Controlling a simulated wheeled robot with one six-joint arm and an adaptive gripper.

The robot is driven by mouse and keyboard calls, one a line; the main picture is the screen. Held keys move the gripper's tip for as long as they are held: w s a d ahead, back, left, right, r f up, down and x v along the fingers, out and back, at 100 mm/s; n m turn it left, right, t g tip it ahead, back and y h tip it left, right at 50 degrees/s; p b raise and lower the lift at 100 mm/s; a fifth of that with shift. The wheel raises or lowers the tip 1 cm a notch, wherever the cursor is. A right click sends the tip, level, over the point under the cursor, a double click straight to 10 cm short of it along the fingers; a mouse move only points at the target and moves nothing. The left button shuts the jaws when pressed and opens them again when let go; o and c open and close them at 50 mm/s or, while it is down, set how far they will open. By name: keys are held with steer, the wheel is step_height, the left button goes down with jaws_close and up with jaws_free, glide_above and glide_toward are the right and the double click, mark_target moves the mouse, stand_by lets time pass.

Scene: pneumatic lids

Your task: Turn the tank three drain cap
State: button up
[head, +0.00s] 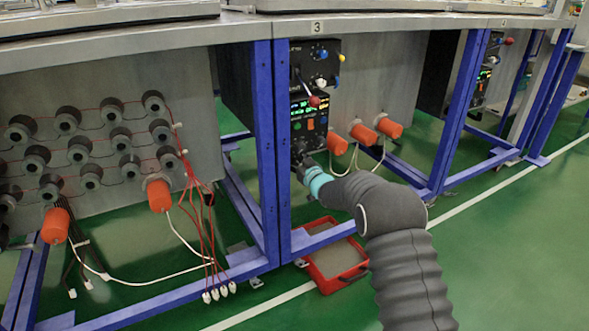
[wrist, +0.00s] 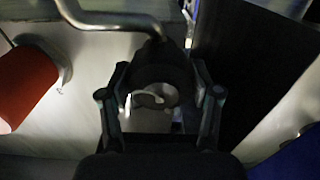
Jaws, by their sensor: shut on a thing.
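The number 3 label (head: 317,28) is on the bench edge above the unit where my arm reaches. In the wrist view my gripper (wrist: 160,88) has a finger on each side of a dark round cap (wrist: 158,66) and is shut on it. A bent metal pipe (wrist: 100,18) runs in just above the cap. Inside the gripper's outline a pale curved shape shows, too dim to make out. In the head view my gripper (head: 304,162) is at the lower part of the control panel, small and dark; the cap cannot be made out there.
A red tray (head: 337,284) lies on the floor below. Orange cylinders (head: 363,134) stick out of the grey panel to the right; one (wrist: 24,85) is left in the wrist view. A blue frame post (head: 274,150) stands left of my gripper. Green floor is open at right.

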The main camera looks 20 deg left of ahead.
steer(key=shift+n+b, duration=1.4)
steer(key=shift+n, duration=0.1)
steer(key=shift+r, duration=0.1)
steer(key=o, duration=1.1)
steer(key=shift+o, duration=0.2)
steer(key=v, duration=1.2)
